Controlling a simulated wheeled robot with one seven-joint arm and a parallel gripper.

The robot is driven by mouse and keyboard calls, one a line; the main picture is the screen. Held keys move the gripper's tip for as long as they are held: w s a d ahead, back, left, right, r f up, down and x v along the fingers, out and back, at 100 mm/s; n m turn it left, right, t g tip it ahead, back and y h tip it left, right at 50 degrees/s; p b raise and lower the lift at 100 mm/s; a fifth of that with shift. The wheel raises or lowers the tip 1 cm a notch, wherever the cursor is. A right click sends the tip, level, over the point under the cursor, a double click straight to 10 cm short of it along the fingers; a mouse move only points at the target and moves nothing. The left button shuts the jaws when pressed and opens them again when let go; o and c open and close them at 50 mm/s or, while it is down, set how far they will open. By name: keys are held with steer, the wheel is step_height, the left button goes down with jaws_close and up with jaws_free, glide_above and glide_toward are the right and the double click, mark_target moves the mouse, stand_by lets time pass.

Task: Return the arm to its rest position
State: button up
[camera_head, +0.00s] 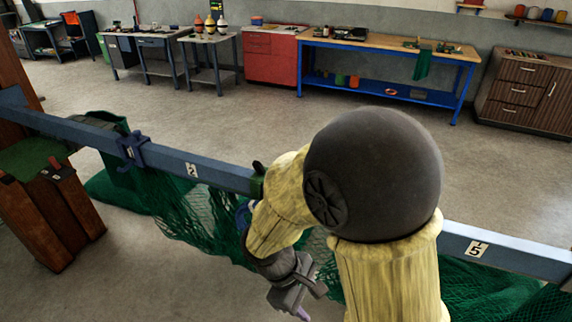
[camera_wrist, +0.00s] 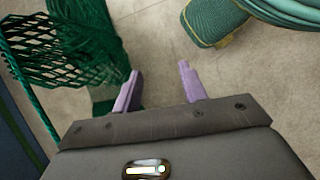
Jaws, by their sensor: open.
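My arm is bent in front of the blue rail (camera_head: 205,172) in the head view, its large dark joint covering part of the rail.
Green net (camera_head: 180,205) hangs from the rail and spreads on the floor. A wooden stand (camera_head: 45,225) is at left. A green-blue rolled bundle (camera_wrist: 215,20) lies at the wrist view's top right. A blue workbench (camera_head: 390,85) and red cabinet (camera_head: 270,58) line the back wall. The floor between is clear.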

steer(key=w+d+r+m+t+y, duration=0.1)
steer(key=d+r+m+y, duration=0.1)
steer(key=d+m, duration=0.3)
steer(key=w+d+r+m+t+y, duration=0.1)
steer(key=d+r+m+t+y, duration=0.1)
steer(key=d+m, duration=0.3)
steer(key=shift+w+d+m+y, duration=0.35)
steer(key=shift+d+m+y, duration=0.05)
steer(key=shift+m, duration=0.8)
stand_by(1.5)
